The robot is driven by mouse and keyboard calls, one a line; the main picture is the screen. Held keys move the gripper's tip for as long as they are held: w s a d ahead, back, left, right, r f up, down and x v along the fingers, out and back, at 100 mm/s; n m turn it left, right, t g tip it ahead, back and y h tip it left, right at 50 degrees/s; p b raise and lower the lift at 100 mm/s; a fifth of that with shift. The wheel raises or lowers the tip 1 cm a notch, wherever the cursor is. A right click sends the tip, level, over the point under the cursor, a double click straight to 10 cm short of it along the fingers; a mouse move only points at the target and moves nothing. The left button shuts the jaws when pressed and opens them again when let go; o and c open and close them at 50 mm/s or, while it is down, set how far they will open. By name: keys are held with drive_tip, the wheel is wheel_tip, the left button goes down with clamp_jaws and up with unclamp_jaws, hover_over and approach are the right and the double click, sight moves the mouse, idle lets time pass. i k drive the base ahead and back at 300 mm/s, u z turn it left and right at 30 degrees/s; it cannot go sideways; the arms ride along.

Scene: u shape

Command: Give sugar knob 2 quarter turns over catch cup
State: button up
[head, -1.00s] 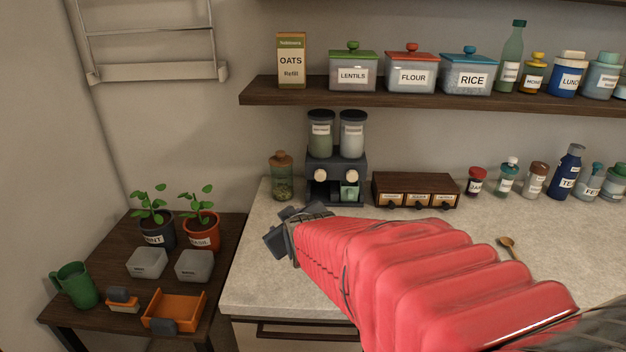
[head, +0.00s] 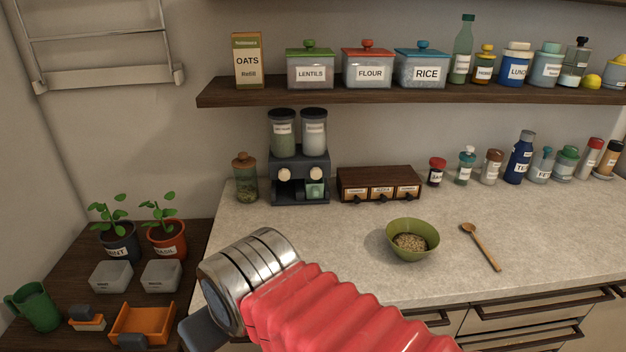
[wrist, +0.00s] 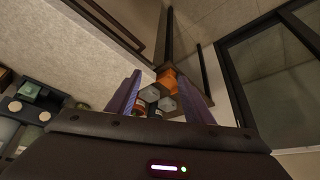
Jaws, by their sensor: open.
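The dark two-hopper dispenser (head: 301,176) stands against the wall at the back left of the counter. It has two cream knobs, the left knob (head: 284,174) and the right knob (head: 316,173). The hopper labels are too small to read, so I cannot tell which knob is sugar. A small green cup (head: 315,190) sits in the bay under the right knob; it also shows in the wrist view (wrist: 31,90). My gripper (wrist: 158,98) is open and empty, its purple-looking fingers apart. In the head view it is low at the left, in front of the dispenser and apart from it, its fingers mostly hidden.
A green bowl (head: 412,240) and a wooden spoon (head: 481,247) lie on the counter. A lidded jar (head: 245,177) stands left of the dispenser, a small drawer box (head: 379,184) right of it. A shelf (head: 400,91) hangs above. The counter before the dispenser is clear.

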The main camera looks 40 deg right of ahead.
sight(316, 173)
drive_tip(key=z, duration=0.25)
drive_tip(key=k, duration=1.35)
drive_tip(key=u, duration=0.55)
drive_tip(key=i, duration=1)
